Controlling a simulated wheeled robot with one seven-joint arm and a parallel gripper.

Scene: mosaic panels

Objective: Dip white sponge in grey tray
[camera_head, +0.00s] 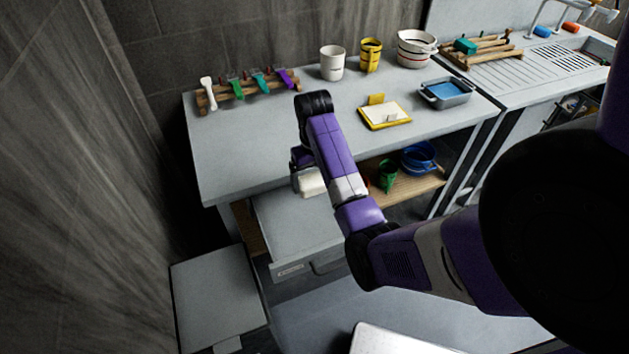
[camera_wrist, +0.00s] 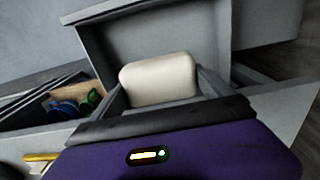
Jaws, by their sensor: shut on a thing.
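The white sponge (camera_head: 311,182) is held in my gripper (camera_head: 304,172), over the open drawer below the counter's front edge. In the wrist view the sponge (camera_wrist: 158,78) sits between the two grey fingers of my gripper (camera_wrist: 163,92), which are shut on it. My arm partly hides the gripper in the head view. The grey tray (camera_head: 463,99) stands on the right part of the counter, with a flat blue surface inside. It is well apart from the sponge.
The grey drawer (camera_head: 290,223) is pulled out. A white cup (camera_head: 332,63), a yellow cup (camera_head: 371,54) and white bowls (camera_head: 416,48) stand behind. A rack of tools (camera_head: 248,88) is at the left. The counter's left middle is clear.

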